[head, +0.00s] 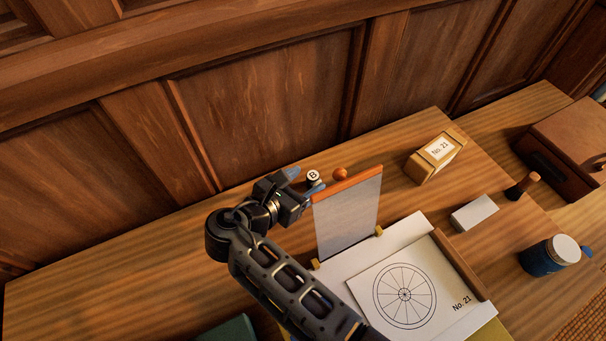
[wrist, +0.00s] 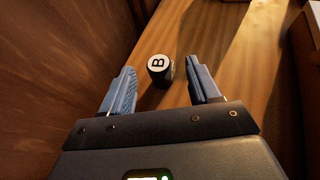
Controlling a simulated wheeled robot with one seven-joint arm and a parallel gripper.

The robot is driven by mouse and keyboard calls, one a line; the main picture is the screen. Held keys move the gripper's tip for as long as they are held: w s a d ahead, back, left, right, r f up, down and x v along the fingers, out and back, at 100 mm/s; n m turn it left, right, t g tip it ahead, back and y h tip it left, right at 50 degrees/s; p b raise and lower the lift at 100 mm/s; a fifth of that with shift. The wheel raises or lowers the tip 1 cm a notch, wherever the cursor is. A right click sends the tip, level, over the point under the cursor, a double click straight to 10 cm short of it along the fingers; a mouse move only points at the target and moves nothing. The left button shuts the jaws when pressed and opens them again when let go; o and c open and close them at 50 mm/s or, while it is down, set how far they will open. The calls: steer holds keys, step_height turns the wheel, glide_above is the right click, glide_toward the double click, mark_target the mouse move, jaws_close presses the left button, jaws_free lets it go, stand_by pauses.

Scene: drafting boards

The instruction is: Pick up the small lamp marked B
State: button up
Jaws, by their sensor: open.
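The small lamp marked B (wrist: 158,69) is a dark, short piece with a white round top that bears a black B. It stands on the wooden table, and in the wrist view it lies ahead, between the lines of the two blue fingers. My gripper (wrist: 161,90) is open and empty, with the lamp near its fingertips. In the head view the lamp (head: 313,177) shows just beyond my gripper (head: 304,183), behind the upright sheet's orange bar. Its lower part is hidden there.
An upright grey sheet (head: 346,218) with an orange top bar stands close to my gripper. A drafting board with a wheel drawing (head: 404,295) lies in front. A box marked No. 21 (head: 436,158), a white block (head: 474,213) and a blue jar (head: 545,258) stand to the right. A wood-panelled wall (head: 260,90) rises behind.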

mark_target(311, 177)
steer(key=b+x, duration=0.1)
steer(key=x, duration=0.2)
steer(key=b+x, duration=0.1)
steer(key=x, duration=0.1)
steer(key=shift+w+f+b, duration=0.2)
steer(key=shift+f+b, duration=0.15)
steer(key=shift+w+d, duration=0.15)
steer(key=shift+d, duration=0.05)
steer(key=shift+r, duration=0.15)
steer(key=shift+c, duration=0.3)
steer(key=c, duration=1)
